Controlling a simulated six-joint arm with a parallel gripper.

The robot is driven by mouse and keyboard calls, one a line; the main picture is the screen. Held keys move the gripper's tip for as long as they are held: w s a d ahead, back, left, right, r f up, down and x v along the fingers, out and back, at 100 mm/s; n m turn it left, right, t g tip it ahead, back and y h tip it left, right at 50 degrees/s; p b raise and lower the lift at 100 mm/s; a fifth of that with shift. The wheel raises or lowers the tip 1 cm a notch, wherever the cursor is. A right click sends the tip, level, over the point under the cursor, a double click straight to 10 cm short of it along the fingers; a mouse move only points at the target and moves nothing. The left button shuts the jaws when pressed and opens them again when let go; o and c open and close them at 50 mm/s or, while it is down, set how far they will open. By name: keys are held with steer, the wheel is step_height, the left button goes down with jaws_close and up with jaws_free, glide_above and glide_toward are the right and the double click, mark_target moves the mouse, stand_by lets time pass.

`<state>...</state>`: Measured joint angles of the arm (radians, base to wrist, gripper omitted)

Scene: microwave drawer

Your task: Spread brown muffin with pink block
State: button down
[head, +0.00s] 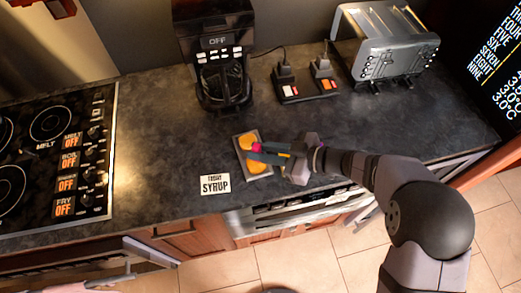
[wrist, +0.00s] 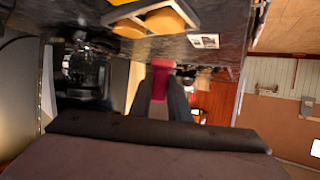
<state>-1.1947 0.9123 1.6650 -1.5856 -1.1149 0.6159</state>
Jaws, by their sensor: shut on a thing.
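A small grey tray (head: 239,139) lies on the dark counter near its front edge, in the middle of the head view. Two round orange-yellow muffins sit on it, a far one (head: 247,140) and a near one (head: 259,163). No clearly brown muffin stands out. My gripper (head: 262,150) reaches in from the right over the tray, shut on the pink block (head: 257,147), which shows at its fingertips, above or between the muffins. In the wrist view the pink block (wrist: 161,77) is between the fingers, and the muffins (wrist: 165,20) are at the top. I cannot tell whether the block touches a muffin.
A card reading "SYRUP" (head: 215,184) lies left of the tray. A coffee maker (head: 222,55), a power strip (head: 305,88) and a toaster (head: 380,45) stand at the back. A stove (head: 55,140) is at the left. The counter between is clear.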

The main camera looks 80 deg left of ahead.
mark_target(254, 145)
steer(key=shift+r+p, duration=1)
steer(key=shift+r, duration=0.55)
steer(key=shift+w+f, duration=0.1)
